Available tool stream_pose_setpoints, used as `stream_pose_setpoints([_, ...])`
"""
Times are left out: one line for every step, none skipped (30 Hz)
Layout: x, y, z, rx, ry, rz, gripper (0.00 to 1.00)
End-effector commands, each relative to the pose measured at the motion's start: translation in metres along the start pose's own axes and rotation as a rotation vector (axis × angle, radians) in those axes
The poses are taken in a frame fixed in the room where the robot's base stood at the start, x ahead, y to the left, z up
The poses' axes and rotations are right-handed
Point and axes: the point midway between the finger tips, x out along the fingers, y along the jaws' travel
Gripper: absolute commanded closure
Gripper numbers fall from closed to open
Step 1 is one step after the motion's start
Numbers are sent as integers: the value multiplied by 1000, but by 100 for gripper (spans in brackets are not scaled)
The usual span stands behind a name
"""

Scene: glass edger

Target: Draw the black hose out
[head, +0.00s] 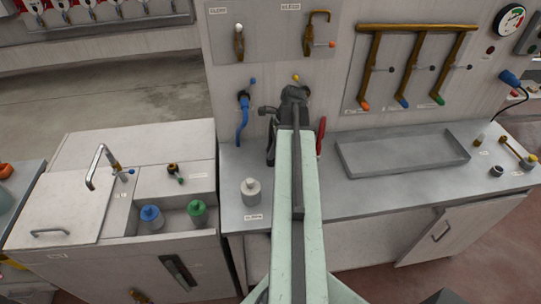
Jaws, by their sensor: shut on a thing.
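My gripper (294,94) is at the back panel, above the grey worktop, at the far end of my pale green arm. It is shut on the black hose. The hose is mostly hidden behind my dark wrist and arm, and its outline cannot be told apart from them. A yellow knob (295,77) shows on the panel just above my gripper. A blue hose (243,120) hangs from the panel to the left. A red hose or handle (320,136) shows close to the right of my wrist.
A white bottle (251,191) stands on the worktop left of my arm. A shallow grey tray (402,170) lies to the right. Brass pipes (412,66) with levers are on the panel at right. A sink unit (130,185) with blue-capped and green-capped bottles stands at left.

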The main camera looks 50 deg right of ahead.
Motion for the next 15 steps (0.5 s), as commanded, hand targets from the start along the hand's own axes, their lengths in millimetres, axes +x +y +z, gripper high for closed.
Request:
stream_pose_setpoints([-2,0,1,0,0,0,100])
stream_pose_setpoints([-2,0,1,0,0,0,100])
stream_pose_setpoints([-2,0,1,0,0,0,100])
stream_pose_setpoints([-2,0,1,0,0,0,100])
stream_pose_setpoints([-2,0,0,0,0,0,100])
stream_pose_setpoints([-2,0,0,1,0,0,100])
stream_pose_setpoints([-2,0,0,1,0,0,100])
stream_pose_setpoints([-2,0,0,1,0,0,100])
stream_pose_setpoints([-2,0,0,1,0,0,100])
stream_pose_setpoints([-2,0,0,1,0,0,100])
stream_pose_setpoints([-2,0,0,1,0,0,100])
stream_pose_setpoints([-3,0,0,1,0,0,100])
stream_pose_setpoints([-4,0,1,1,0,0,100])
stream_pose_setpoints([-6,0,1,1,0,0,100])
stream_pose_setpoints([-8,0,2,1,0,0,100])
